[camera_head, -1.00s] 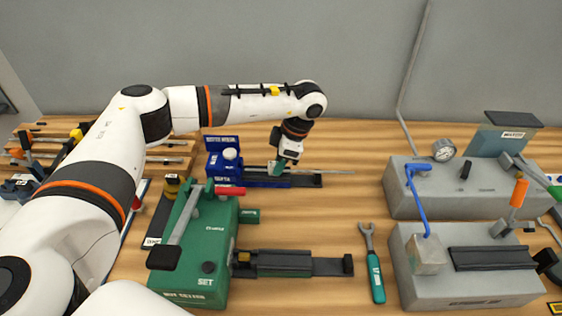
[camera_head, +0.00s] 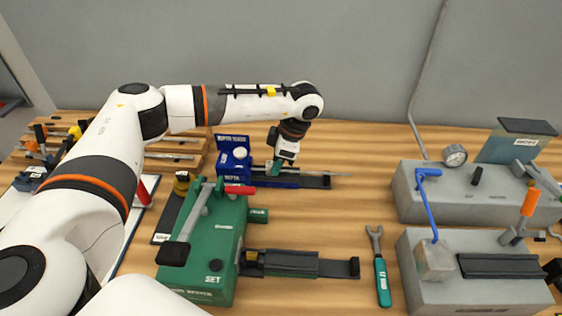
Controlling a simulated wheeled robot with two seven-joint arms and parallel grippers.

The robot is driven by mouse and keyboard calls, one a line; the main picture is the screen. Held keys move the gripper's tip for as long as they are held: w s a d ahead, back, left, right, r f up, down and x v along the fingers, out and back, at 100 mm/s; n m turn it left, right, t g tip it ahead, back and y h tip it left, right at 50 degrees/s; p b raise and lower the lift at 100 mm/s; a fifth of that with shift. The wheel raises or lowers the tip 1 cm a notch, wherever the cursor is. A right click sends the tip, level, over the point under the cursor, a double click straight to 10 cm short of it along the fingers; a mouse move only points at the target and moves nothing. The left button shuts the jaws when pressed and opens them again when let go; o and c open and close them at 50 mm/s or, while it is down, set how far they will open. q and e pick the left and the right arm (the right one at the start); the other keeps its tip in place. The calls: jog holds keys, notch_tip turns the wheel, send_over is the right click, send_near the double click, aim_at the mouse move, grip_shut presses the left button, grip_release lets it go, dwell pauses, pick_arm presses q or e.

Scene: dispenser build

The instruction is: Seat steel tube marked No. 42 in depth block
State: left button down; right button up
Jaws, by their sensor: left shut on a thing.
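My left gripper (camera_head: 277,167) is over the blue depth block (camera_head: 233,165) at the back middle of the bench. It is shut on a thin steel tube (camera_head: 325,174), which lies level along the block's dark rail and sticks out to the right. The tube's left end is hidden by the gripper and block, so I cannot tell whether it touches the block's stop. The No. 42 mark is too small to read. My right gripper is not in view.
A green press (camera_head: 215,250) with a red-handled lever stands in front of the depth block. A green-handled wrench (camera_head: 381,275) lies at the middle right. Grey fixtures (camera_head: 440,190) fill the right side. A wooden rack (camera_head: 190,148) with tubes stands at the back left. Bare bench lies between.

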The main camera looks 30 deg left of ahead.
pick_arm(q)
jog(key=shift+s+a, duration=0.2)
jog(key=shift+a, duration=0.25)
jog(key=shift+s+a, duration=0.2)
jog(key=shift+a, duration=0.25)
jog(key=c, duration=0.9)
grip_release()
jog(key=shift+r, duration=0.1)
jog(key=shift+r+p, duration=2.35)
jog(key=shift+r, duration=1.1)
